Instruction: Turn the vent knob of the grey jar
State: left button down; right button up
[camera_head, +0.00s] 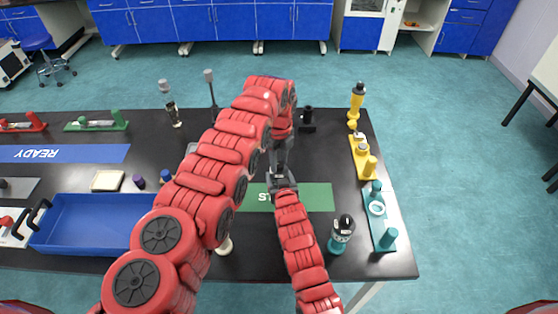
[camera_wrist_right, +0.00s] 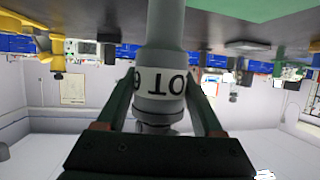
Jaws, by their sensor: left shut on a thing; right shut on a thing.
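The grey jar (camera_wrist_right: 160,85) fills the middle of the right wrist view, which is upside down. It carries a pale label band with dark lettering and a darker ring beyond it. My right gripper (camera_wrist_right: 165,100) is shut on the jar, one finger on each side. In the head view my right gripper (camera_head: 283,184) is above the green mat (camera_head: 315,197). My left gripper (camera_head: 280,160) reaches down from above to the same spot and is shut at the jar's top end. The vent knob is hidden by the grippers, so its angle cannot be told.
A teal-based bottle (camera_head: 341,235) stands right of my right arm. The teal rack (camera_head: 386,240), yellow rack (camera_head: 362,157) and yellow bottle (camera_head: 356,97) line the table's right side. A blue tray (camera_head: 90,222) lies at the left. My left arm crosses the table's middle.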

pick_arm(q)
jog(key=shift+n, duration=0.3)
jog(key=n, duration=0.3)
jog(key=shift+n, duration=0.3)
jog(key=n, duration=0.4)
jog(key=shift+n, duration=0.3)
jog(key=n, duration=0.4)
jog(key=shift+n, duration=2.5)
jog(key=shift+c, duration=2.3)
grip_release()
